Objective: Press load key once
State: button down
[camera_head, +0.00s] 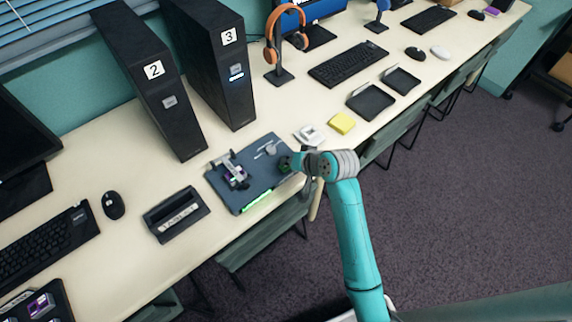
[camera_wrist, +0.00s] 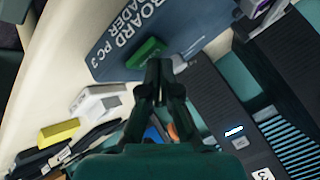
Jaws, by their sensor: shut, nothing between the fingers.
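The dark blue-grey board loader (camera_head: 225,195) lies flat on the table in front of tower 3. In the wrist view its plate (camera_wrist: 108,58) reads "BOARD LOADER PC 3". A green key (camera_wrist: 147,52) sits on the plate; it is probably the load key. In the head view the green key (camera_head: 284,166) is mostly hidden by my wrist. My gripper (camera_wrist: 159,64) is shut and empty, pointing down at the plate. Its fingertips appear just beside the key's edge; I cannot tell whether they touch it.
Black towers 2 (camera_head: 150,80) and 3 (camera_head: 215,65) stand behind the loader. A white device (camera_head: 309,135) and a yellow pad (camera_head: 342,123) lie to the right. A black labelled holder (camera_head: 177,214) lies to the left. Chairs line the table's front edge.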

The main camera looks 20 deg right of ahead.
jog(key=shift+r, duration=0.55)
jog(key=shift+r, duration=0.1)
jog(key=shift+r, duration=2.45)
